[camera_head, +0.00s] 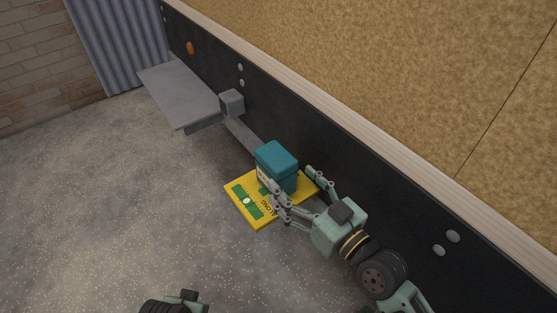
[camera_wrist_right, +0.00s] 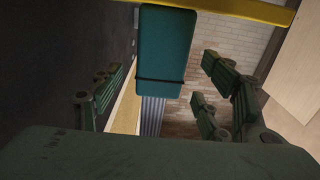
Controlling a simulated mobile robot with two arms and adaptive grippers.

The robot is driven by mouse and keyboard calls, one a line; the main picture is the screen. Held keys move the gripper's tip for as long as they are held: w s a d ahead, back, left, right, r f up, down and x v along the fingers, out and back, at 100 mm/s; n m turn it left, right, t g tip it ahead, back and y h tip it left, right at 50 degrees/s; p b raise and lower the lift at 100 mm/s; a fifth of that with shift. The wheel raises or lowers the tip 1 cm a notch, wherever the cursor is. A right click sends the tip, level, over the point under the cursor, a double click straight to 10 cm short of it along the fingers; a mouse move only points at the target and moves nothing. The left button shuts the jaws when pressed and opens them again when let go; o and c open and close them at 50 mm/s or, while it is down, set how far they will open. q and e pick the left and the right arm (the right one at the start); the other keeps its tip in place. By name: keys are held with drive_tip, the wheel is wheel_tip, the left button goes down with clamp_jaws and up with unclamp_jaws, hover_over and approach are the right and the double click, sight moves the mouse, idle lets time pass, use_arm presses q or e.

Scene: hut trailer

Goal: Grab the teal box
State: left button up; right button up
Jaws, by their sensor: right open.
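The teal box (camera_head: 277,163) stands upright on a yellow board (camera_head: 259,222) in the head view. It also shows in the right wrist view (camera_wrist_right: 165,45) at the top centre, between the finger pairs. My right gripper (camera_head: 297,190) is open around the near side of the box, one finger in front of it and one towards the dark wall. In the wrist view the fingers (camera_wrist_right: 160,93) stand apart with gaps to the box; contact is not visible. A part of my left arm (camera_head: 175,303) shows at the bottom edge; its fingers are not clearly visible.
A dark wall panel (camera_head: 370,187) with a pale wooden edge runs close behind the box. A grey metal ledge (camera_head: 180,92) juts from it at the upper left. The speckled grey floor (camera_head: 120,200) on the left is clear.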

sight(276, 166)
drive_tip(key=x, duration=0.7)
drive_tip(key=shift+a+f, duration=0.1)
drive_tip(key=shift+c, duration=0.5)
drive_tip(key=c, duration=1.3)
drive_tip(key=shift+o, duration=0.2)
